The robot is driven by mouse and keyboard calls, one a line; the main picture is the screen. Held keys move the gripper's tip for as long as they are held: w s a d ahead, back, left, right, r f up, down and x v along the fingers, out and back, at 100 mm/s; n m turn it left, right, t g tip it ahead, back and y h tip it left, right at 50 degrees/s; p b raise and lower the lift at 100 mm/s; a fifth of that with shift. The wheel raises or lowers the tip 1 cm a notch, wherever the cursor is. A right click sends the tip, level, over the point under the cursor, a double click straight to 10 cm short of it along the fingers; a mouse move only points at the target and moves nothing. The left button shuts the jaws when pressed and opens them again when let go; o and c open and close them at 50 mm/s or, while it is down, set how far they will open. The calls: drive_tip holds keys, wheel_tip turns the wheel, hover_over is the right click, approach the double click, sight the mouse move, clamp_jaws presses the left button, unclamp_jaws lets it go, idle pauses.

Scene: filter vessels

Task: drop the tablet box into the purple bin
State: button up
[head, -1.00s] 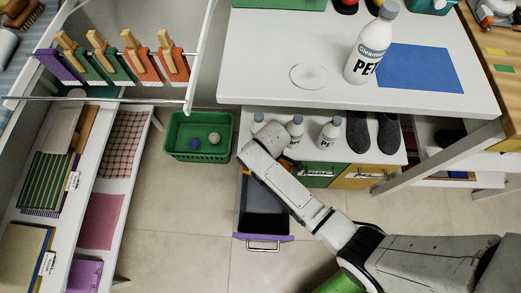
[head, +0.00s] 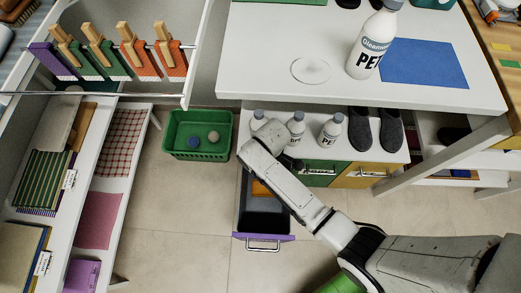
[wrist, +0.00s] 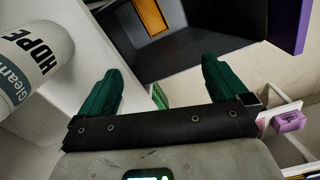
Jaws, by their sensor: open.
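The purple bin (head: 265,237) is a dark, pulled-out drawer with a purple front, below the white shelf. It also shows in the wrist view, with its purple front (wrist: 288,22) at top right. An orange, flat-faced item (head: 262,188), which looks like the tablet box, lies inside at the bin's back end. It shows in the wrist view as an orange face (wrist: 152,17) against the dark interior; no label can be read. My gripper (wrist: 162,78) is open, its two green fingers apart with nothing between them, above the bin. In the head view my arm hides the fingers.
White bottles (head: 331,131) stand on the low cabinet beside my arm; one bottle (wrist: 30,60) is close to my left finger in the wrist view. A green basket (head: 198,134) with two balls sits on the floor at left. Grey slippers (head: 375,130) lie on the cabinet.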

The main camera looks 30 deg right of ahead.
wheel_tip(320, 180, up, 6)
drive_tip(key=p, duration=0.1)
drive_tip(key=shift+r, duration=0.2)
idle(0.4)
